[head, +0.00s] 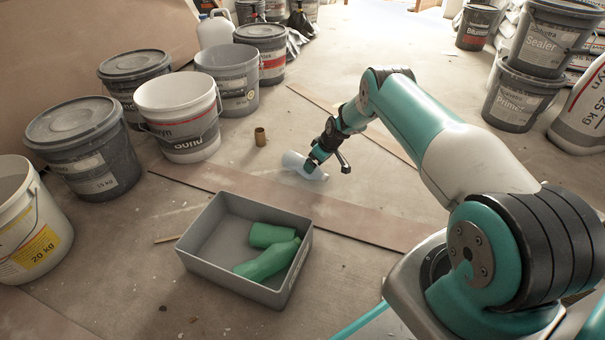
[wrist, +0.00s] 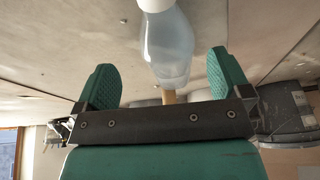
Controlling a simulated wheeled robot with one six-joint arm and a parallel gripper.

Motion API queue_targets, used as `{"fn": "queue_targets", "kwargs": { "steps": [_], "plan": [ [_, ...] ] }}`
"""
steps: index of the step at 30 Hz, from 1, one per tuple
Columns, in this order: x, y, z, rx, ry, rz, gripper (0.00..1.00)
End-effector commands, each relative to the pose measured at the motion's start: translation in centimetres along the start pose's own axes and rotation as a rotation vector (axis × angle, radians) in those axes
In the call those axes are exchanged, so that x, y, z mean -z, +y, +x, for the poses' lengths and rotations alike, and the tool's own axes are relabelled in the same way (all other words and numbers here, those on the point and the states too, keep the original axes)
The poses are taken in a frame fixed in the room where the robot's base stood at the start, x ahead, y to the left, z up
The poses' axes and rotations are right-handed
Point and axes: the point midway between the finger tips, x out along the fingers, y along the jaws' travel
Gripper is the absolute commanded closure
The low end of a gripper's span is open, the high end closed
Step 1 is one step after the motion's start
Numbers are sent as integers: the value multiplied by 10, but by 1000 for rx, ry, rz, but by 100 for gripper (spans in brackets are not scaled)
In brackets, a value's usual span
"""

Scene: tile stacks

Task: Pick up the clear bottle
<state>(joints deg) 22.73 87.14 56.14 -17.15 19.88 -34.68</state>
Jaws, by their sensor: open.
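The clear bottle (head: 296,160) lies on the concrete floor beyond the grey crate, pale and bluish. In the wrist view the clear bottle (wrist: 167,45) shows its white cap (wrist: 155,4) at the top edge. My gripper (head: 319,163) is right at the bottle and covers part of it in the head view. In the wrist view my gripper (wrist: 163,62) is open, with one green finger on each side of the bottle and a visible gap on both sides. I cannot tell how deep the bottle sits between the fingers.
A grey crate (head: 222,265) holds green bottles (head: 270,258). A flat board (head: 330,212) lies between crate and bottle. Several buckets (head: 180,118) line the left; more stand at the right (head: 513,98).

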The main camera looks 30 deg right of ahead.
Motion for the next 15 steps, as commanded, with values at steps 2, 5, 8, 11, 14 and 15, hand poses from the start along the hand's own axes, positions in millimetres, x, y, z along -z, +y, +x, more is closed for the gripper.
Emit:
{"fn": "queue_targets", "kwargs": {
  "steps": [2, 5, 8, 11, 14, 15],
  "plan": [
    [0, 0, 5, 0, 0, 0, 4],
    [0, -1, 8, 0, -1, 0, 4],
    [0, -2, 16, 1, -1, 1, 4],
    [0, -5, 28, 0, 0, 0, 4],
    [2, -8, 42, 0, 1, -1, 4],
    [1, -8, 48, 0, 1, 0, 4]
  ]
}}
